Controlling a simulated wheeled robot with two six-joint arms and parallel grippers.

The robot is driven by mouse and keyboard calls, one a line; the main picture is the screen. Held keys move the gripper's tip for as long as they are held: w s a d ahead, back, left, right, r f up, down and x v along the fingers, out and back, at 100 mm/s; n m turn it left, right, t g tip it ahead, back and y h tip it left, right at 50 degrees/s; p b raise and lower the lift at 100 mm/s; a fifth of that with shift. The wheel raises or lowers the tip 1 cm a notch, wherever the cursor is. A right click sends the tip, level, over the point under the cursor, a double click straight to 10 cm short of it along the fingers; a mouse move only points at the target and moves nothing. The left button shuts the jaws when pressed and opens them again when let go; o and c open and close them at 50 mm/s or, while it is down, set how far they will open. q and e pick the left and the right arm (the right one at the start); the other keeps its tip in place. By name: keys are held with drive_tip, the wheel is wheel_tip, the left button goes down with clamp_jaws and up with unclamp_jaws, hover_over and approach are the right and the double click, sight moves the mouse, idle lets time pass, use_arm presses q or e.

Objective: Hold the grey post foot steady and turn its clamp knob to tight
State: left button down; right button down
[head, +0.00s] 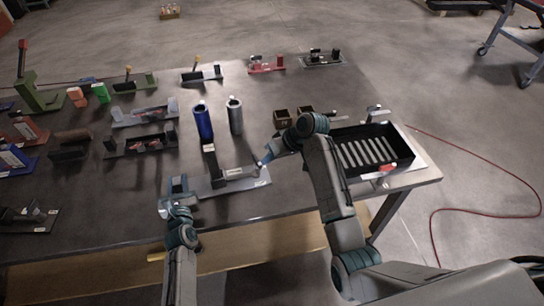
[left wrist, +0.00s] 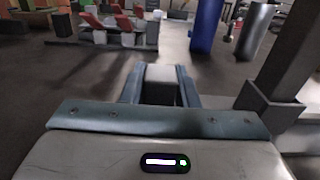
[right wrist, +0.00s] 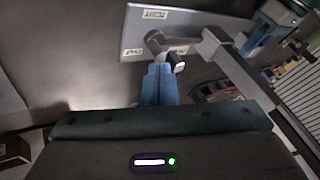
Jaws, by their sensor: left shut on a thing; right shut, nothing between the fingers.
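The grey post foot (head: 240,186) is a flat plate near the table's front edge, with a dark upright at its left part. It also shows in the right wrist view (right wrist: 137,42), with small pale labels. My left gripper (head: 177,190) is at the plate's left end, shut on a grey block of the foot (left wrist: 161,74). The clamp knob (right wrist: 154,43) is a dark bar with a pale rounded end, over the plate. My right gripper (head: 262,164) is shut and empty. Its fingertips (right wrist: 160,68) are right beside the knob; I cannot tell whether they touch it.
A blue cylinder (head: 203,122) and a grey cylinder (head: 235,115) stand behind the foot. A black tray (head: 405,150) with a slatted inside is at the right. Several other fixtures crowd the table's left side.

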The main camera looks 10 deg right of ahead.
drive_tip(key=shift+s+a+m+t, duration=0.3)
drive_tip(key=shift+a+m+t, duration=0.1)
drive_tip(key=shift+a+m, duration=0.15)
drive_tip(key=shift+s+a, duration=0.15)
drive_tip(key=shift+a, duration=0.05)
use_arm(q)
drive_tip(key=shift+d, duration=0.1)
use_arm(e)
drive_tip(key=shift+w+d, duration=0.15)
drive_tip(key=shift+w, duration=0.55)
drive_tip(key=shift+w+d, duration=0.1)
drive_tip(key=shift+d, duration=0.15)
drive_tip(key=d, duration=0.4)
drive_tip(key=shift+d, duration=0.1)
drive_tip(key=s+a+v, duration=0.1)
drive_tip(key=v, duration=0.9)
drive_tip(key=shift+s, duration=0.2)
